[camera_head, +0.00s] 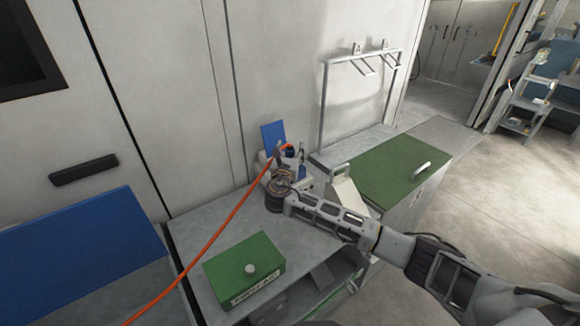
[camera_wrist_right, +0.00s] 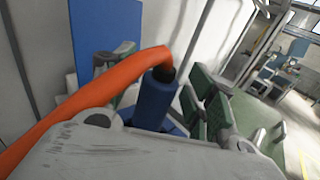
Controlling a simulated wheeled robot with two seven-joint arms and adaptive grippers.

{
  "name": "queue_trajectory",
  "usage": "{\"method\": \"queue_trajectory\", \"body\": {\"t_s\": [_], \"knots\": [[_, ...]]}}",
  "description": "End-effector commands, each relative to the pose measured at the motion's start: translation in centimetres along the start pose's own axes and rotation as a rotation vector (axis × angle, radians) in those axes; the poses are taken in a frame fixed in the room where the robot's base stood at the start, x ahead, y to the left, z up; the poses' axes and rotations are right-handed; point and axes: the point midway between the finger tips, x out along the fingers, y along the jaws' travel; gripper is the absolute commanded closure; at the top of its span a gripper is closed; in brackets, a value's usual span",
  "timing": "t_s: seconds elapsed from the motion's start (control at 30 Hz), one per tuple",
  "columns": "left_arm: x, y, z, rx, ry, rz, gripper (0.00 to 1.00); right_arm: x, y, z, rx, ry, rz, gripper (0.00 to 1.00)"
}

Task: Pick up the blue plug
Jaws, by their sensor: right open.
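The blue plug (camera_wrist_right: 155,100) stands roughly upright in the right wrist view, with an orange hose (camera_wrist_right: 100,88) bending from its top to the left. In the head view the plug (camera_head: 290,151) is small and partly hidden by my right gripper (camera_head: 289,158), which is at the plug. In the right wrist view the fingers of the right gripper (camera_wrist_right: 160,78) are apart, one on each side of the plug. I cannot tell whether they touch it. My left gripper is not in view.
A green first aid box (camera_head: 235,263) sits on the grey bench (camera_head: 205,232) in front. A green-topped cabinet (camera_head: 385,165) with a metal rack (camera_head: 323,105) stands right of the plug. A blue panel (camera_head: 272,132) is behind the plug. The orange hose runs down left across the bench.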

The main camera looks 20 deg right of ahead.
Motion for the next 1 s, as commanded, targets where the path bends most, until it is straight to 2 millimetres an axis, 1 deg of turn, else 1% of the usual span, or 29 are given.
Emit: {"method": "queue_trajectory", "body": {"t_s": [0.1, 0.3, 0.37, 0.57, 0.73, 0.77, 0.9, 1.0], "knots": [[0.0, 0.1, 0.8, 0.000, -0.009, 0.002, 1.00, 0.0, 0.0, 0.0, 0.000, 0.000, 0.000, 0.44], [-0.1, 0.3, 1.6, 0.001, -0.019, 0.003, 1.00, 0.0, 0.0, 0.0, 0.000, 0.000, 0.000, 0.44], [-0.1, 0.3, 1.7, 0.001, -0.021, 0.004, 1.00, 0.0, 0.0, 0.0, 0.000, 0.000, 0.000, 0.50], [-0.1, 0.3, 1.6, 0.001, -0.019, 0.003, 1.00, 0.0, 0.0, 0.0, 0.000, 0.000, 0.000, 0.76], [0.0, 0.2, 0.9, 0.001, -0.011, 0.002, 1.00, 0.0, 0.0, 0.0, 0.000, 0.000, 0.000, 0.98], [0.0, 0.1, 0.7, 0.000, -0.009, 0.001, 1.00, 0.0, 0.0, 0.0, 0.000, 0.000, 0.000, 1.00], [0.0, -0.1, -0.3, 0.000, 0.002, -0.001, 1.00, 0.0, 0.0, 0.1, 0.001, -0.002, 0.000, 1.00], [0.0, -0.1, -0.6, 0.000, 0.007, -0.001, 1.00, 0.0, 0.0, 0.1, 0.000, -0.002, 0.000, 1.00]]}}
